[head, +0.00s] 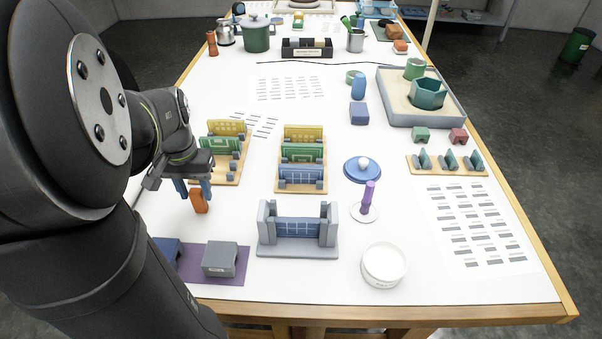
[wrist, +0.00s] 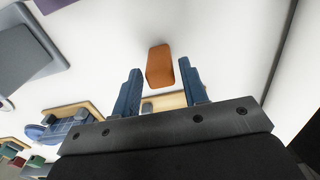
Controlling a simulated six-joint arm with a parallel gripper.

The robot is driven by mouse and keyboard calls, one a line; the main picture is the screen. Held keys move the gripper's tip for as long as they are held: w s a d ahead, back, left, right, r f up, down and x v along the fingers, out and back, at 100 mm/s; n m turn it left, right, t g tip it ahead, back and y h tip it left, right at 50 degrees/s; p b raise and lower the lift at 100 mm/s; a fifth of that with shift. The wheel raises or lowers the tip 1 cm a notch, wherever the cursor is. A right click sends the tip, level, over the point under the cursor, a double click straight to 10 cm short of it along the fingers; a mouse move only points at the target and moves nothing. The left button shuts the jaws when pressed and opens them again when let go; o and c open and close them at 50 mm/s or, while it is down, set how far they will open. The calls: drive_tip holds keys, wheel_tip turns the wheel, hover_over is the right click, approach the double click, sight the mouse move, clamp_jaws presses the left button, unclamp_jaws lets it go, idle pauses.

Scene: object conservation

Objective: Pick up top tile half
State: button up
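My gripper (head: 193,186) hangs at the left of the table with its blue fingers apart, open and empty. In the wrist view, an orange block (wrist: 160,66) shows beyond the fingertips with a gap on each side; it is also in the head view (head: 199,203). The middle wooden rack (head: 318,190) holds a yellow tile (head: 303,133), a green tile (head: 302,152) and a blue tile (head: 302,174). The left rack shows a yellow tile (head: 227,128) and a green tile (head: 221,147); my gripper partly hides it. I cannot tell which piece is the top tile half.
A grey holder (head: 265,243) with a blue gridded panel (head: 297,227) stands at the front. A grey block (head: 221,260) sits on a purple mat (head: 190,263) at front left. A blue lidded disc (head: 361,171), purple peg (head: 368,198) and white round dish (head: 383,266) stand right.

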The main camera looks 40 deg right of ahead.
wheel_tip(320, 180, up, 3)
drive_tip(key=w+d, duration=0.1)
drive_tip(key=m+g+h, duration=0.3)
drive_tip(key=m, duration=1.5)
approach(300, 166)
drive_tip(key=x, duration=0.7)
drive_tip(key=shift+w+a+f, duration=0.1)
drive_tip(key=shift+w+a, duration=0.05)
drive_tip(key=shift+w, duration=0.05)
drive_tip(key=shift+s+d+x, duration=0.1)
drive_tip(key=shift+d+x, duration=0.05)
drive_tip(key=shift+x, duration=1.15)
drive_tip(key=shift+s+d+x, duration=0.1)
drive_tip(key=shift+x, duration=1.2)
drive_tip(key=shift+c, duration=0.2)
clamp_jaws()
